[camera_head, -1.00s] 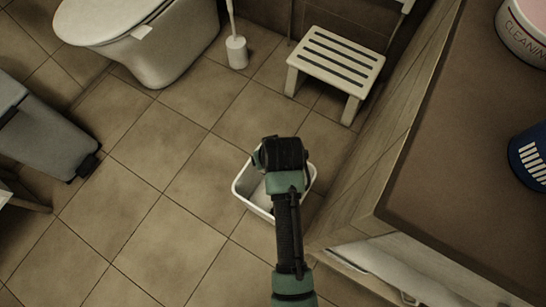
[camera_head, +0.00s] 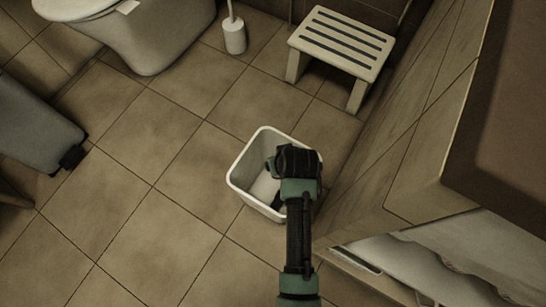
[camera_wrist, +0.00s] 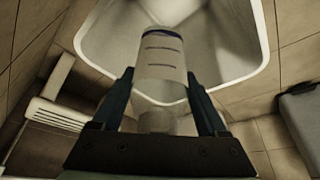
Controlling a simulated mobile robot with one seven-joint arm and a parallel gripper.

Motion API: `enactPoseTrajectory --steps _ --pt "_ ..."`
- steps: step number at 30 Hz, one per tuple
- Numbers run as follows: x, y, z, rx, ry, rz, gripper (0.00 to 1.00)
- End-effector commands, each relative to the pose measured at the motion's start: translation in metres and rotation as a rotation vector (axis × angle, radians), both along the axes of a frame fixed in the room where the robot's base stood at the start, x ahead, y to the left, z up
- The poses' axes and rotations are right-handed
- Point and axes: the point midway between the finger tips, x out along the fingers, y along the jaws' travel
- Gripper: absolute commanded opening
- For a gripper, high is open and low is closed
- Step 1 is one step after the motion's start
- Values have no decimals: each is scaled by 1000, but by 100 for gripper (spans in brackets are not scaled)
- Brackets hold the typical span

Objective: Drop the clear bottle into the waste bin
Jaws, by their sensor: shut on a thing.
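The white waste bin (camera_head: 236,178) stands on the tiled floor beside the wooden cabinet, its top open. My gripper (camera_wrist: 160,74) is shut on the clear bottle (camera_wrist: 160,60), which has a pale band with dark lines. In the wrist view the bottle lies between the two fingers and overlaps the bin's opening (camera_wrist: 236,45). In the head view my wrist covers the right part of the bin.
A white slatted stool (camera_head: 342,42) and a toilet brush (camera_head: 234,36) stand behind the bin, with the toilet (camera_head: 150,40) at upper left. A grey pedal bin (camera_head: 35,125) lies at the left edge in view. The wooden cabinet (camera_head: 400,150) is close on the right. Floor left of the waste bin is clear.

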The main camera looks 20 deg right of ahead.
Motion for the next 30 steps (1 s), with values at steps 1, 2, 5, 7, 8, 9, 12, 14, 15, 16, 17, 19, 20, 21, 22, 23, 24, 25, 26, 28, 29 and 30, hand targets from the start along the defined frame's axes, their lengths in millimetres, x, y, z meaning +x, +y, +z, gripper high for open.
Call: enactPoseTrajectory --steps 1,2,5,7,8,9,12,14,15,16,17,19,20,21,22,23,24,25,26,28,29,30 --pt "0 0 -10 0 -1 0 14" --pt "0 0 -11 0 -1 0 14" --pt "0 0 -13 0 -1 0 14" --pt "0 0 -13 0 -1 0 14" --pt "0 0 -13 0 -1 0 14" --pt "0 0 -12 0 -1 0 14" --pt "0 0 -12 0 -1 0 14" --pt "0 0 -12 0 0 0 83" --pt "0 0 -12 0 0 0 90" --pt "0 0 -12 0 0 0 96" --pt "0 0 -12 0 0 0 100" --pt "0 0 -12 0 0 0 100" --pt "0 0 -12 0 0 0 100" --pt "0 0 -12 0 0 0 100" --pt "0 0 -12 0 0 0 100" --pt "0 0 -12 0 0 0 100" --pt "0 0 -11 0 0 0 100" --pt "-1 0 -10 0 0 0 100" --pt "-1 0 -8 0 0 0 100" --pt "-3 1 -2 0 0 0 100" --pt "-4 1 2 0 0 0 100" --pt "-7 2 7 1 1 1 100"
